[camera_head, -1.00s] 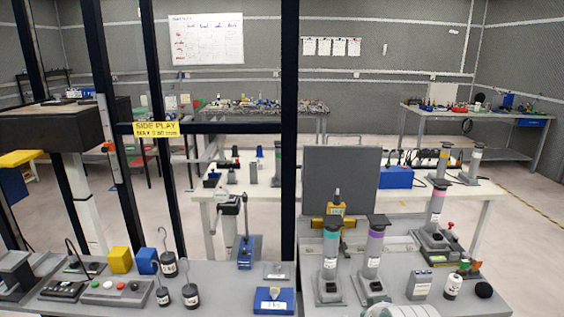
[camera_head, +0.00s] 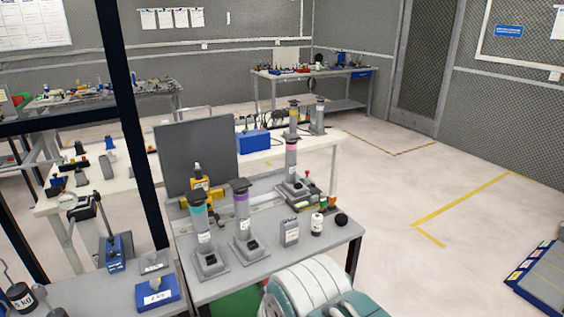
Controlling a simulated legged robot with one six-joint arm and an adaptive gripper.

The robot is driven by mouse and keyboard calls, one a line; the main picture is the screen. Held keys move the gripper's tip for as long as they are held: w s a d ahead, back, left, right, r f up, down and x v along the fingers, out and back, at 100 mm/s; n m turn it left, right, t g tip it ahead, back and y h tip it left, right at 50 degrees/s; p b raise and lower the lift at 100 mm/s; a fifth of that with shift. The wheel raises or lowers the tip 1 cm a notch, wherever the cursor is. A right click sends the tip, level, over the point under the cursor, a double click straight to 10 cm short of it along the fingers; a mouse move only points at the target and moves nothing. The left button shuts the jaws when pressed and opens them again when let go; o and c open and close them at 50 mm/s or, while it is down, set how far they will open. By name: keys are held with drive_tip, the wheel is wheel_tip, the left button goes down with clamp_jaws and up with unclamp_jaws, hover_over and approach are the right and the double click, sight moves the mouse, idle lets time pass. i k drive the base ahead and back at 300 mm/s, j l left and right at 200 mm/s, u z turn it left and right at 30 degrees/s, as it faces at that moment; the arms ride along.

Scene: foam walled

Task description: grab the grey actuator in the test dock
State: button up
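Several upright grey cylindrical actuators with dark caps and coloured bands are in view. One with a pink band (camera_head: 291,158) stands at the back right of the near grey table, in a dark grey base (camera_head: 298,192) with a small red-topped part beside it. That base looks like a dock, but I cannot read a label on it. A teal-banded actuator (camera_head: 201,222) and a purple-banded actuator (camera_head: 243,212) stand on square grey feet at the table's front left. My gripper is not in view. A white and teal rounded part, probably mine, shows at the bottom.
The near grey table (camera_head: 272,258) also holds a grey box (camera_head: 289,232), a white bottle (camera_head: 317,224) and a black round object (camera_head: 341,219). A dark upright post (camera_head: 137,130) stands at left. Open floor (camera_head: 430,260) lies to the right, with a low grey platform (camera_head: 545,285) at the far right.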

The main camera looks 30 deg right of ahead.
sight(293, 189)
drive_tip(key=i+l, duration=0.1)
drive_tip(key=l, duration=0.3)
drive_tip(key=i+l, duration=0.1)
drive_tip(key=l, duration=0.75)
drive_tip(key=i+l, duration=0.15)
drive_tip(key=l, duration=0.25)
drive_tip(key=i+l, duration=0.3)
drive_tip(key=i, duration=0.15)
drive_tip(key=i+l, duration=0.3)
drive_tip(key=i, duration=0.2)
